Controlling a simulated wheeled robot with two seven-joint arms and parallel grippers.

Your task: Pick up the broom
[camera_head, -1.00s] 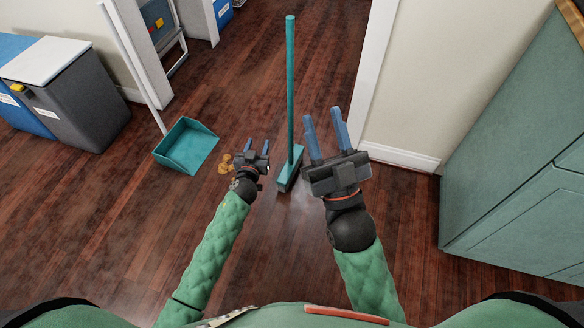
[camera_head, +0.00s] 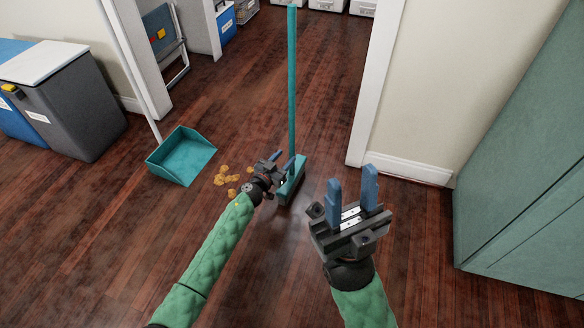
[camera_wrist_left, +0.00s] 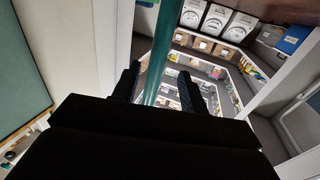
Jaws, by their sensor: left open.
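The teal broom (camera_head: 291,80) stands upright on the wooden floor, its brush head (camera_head: 290,187) resting on the boards. My left gripper (camera_head: 284,158) is open, low beside the handle and just above the brush head. In the left wrist view the handle (camera_wrist_left: 159,55) runs between the two open fingers of this gripper (camera_wrist_left: 160,82), with gaps to the fingers. Whether it touches either finger cannot be seen. My right gripper (camera_head: 352,184) is open and empty, to the right of the broom.
A teal dustpan (camera_head: 183,156) with a long pale handle stands at the left. Several orange-brown crumbs (camera_head: 228,179) lie between it and my left gripper. Grey and blue bins (camera_head: 70,105) are at the far left. A white door frame (camera_head: 377,85) and a green cabinet (camera_head: 525,160) are at the right.

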